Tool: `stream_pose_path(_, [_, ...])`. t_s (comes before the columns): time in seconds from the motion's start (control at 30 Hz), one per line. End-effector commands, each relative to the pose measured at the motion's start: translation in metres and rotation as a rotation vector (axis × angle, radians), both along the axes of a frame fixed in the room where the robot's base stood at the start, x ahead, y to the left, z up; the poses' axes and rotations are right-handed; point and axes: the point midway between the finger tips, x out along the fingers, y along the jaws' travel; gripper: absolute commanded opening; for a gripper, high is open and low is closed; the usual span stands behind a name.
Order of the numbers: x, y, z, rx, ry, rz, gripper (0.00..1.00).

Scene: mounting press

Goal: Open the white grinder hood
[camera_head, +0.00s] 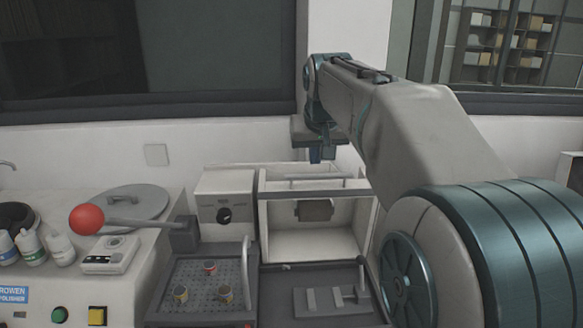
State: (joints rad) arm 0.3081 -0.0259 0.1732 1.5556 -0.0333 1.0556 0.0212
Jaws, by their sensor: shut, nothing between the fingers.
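A white boxy machine (279,230), which looks like the grinder, stands at the back of the bench. Its interior shows through the front, with a dark block (314,210) inside. A grey bar (318,192) runs across its upper front, and a thin handle-like rod lies just above it. I cannot tell clearly which part is the hood or how far it is raised. My gripper (322,156) points down above the machine's top, shut and empty. It appears apart from the rod, though the depth is hard to judge.
In front are a perforated tray (205,270) with small cups and an upright rod, and a dark plate (330,275) with a lever. A red-ball lever (87,219) and round lid (135,203) are further left.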

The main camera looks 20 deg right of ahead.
Motion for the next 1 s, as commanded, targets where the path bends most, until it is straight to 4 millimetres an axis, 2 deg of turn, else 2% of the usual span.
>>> stream_pose_path(0.03, [0.015, -0.01, 0.007, 0.004, -0.016, -0.013, 0.0])
stream_pose_path(0.1, [0.029, -0.019, 0.016, 0.007, -0.035, -0.025, 0.0])
stream_pose_path(0.23, [0.044, -0.031, 0.027, 0.014, -0.058, -0.04, 0.0])
stream_pose_path(0.37, [0.051, -0.036, 0.029, 0.015, -0.066, -0.045, 0.0])
stream_pose_path(0.57, [0.066, -0.039, 0.007, 0.016, -0.064, -0.046, 0.0])
stream_pose_path(0.9, [0.108, -0.048, -0.053, 0.018, -0.062, -0.045, 0.0])
stream_pose_path(1.0, [0.092, -0.045, -0.052, 0.014, -0.067, -0.046, 0.0])
